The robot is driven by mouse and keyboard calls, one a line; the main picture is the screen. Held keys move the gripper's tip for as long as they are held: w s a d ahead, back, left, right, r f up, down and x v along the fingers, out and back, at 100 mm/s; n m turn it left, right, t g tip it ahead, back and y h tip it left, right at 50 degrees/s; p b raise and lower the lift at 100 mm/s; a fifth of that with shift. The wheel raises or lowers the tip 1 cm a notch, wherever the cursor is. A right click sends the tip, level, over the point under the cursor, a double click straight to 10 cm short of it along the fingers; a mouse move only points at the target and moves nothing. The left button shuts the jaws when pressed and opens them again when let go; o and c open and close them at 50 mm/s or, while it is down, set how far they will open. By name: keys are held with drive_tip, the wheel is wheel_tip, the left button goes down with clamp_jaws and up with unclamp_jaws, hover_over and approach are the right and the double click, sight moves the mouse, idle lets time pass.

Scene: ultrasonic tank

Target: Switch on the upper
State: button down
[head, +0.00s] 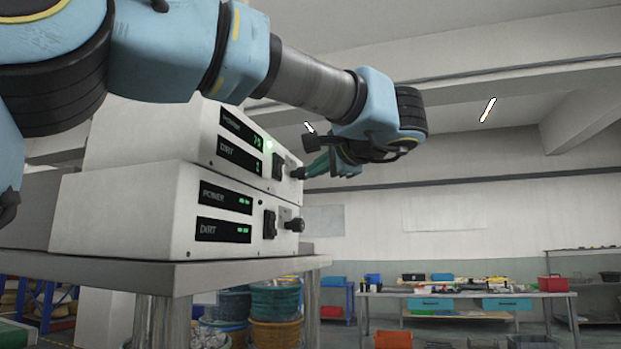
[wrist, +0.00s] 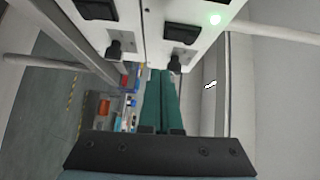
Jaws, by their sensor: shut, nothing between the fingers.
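Two white control units are stacked, the upper unit (head: 205,130) on the lower unit (head: 125,215). The upper unit's POWER and DIRT displays show green digits, and its green lamp (wrist: 214,19) is lit. Its black rocker switch (head: 278,166) is also in the wrist view (wrist: 181,33), with a black knob (wrist: 175,64) beside it. The lower unit has its own black switch (head: 269,224) and knob (head: 295,225). My gripper (head: 308,170) is shut and empty, its green fingers (wrist: 160,74) close to the upper knob. I cannot tell whether they touch it.
The units stand on a metal table (head: 150,277). Baskets (head: 275,300) stand behind it on the floor. A workbench (head: 465,294) with tools and boxes is far off at the right. The space right of the unit fronts is free apart from my arm.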

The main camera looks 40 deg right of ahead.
drive_tip(key=b+v, duration=0.2)
drive_tip(key=v, duration=0.4)
drive_tip(key=shift+f, duration=0.35)
drive_tip(key=shift+a, duration=0.1)
